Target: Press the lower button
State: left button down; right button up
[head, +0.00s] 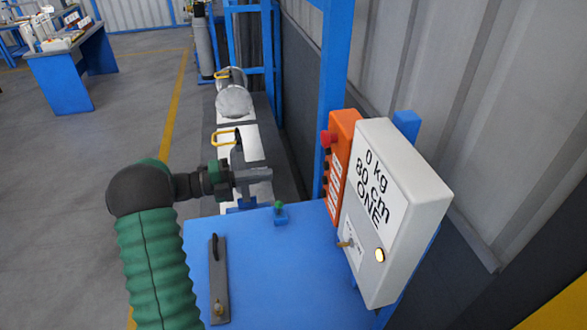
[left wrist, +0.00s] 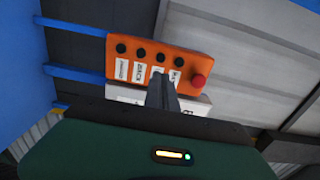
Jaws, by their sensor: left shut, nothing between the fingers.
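An orange control box (head: 343,150) stands upright on the blue frame. It has a red mushroom button (head: 326,138) at the top and a column of small dark buttons below. In the left wrist view the orange box (left wrist: 185,64) lies sideways, with the red button (left wrist: 199,81) at its right and the dark button farthest from it (left wrist: 121,48) at the left. White labels sit beside the dark buttons. My left gripper (head: 269,174) is shut and empty, left of the box and apart from it. Its fingers (left wrist: 161,92) hide part of the labels. My right gripper is not in view.
A white box (head: 410,180) reading "0 kg 80 cm ONE", with a lit yellow button (head: 379,255) and a toggle (head: 346,243), stands just right of the orange box.

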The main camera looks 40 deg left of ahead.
aim_at(325, 166)
pick_arm(q)
jog(key=p+x, duration=0.5)
jog(key=x, duration=0.8)
jog(key=shift+w, duration=0.2)
jog(key=shift+d, duration=0.2)
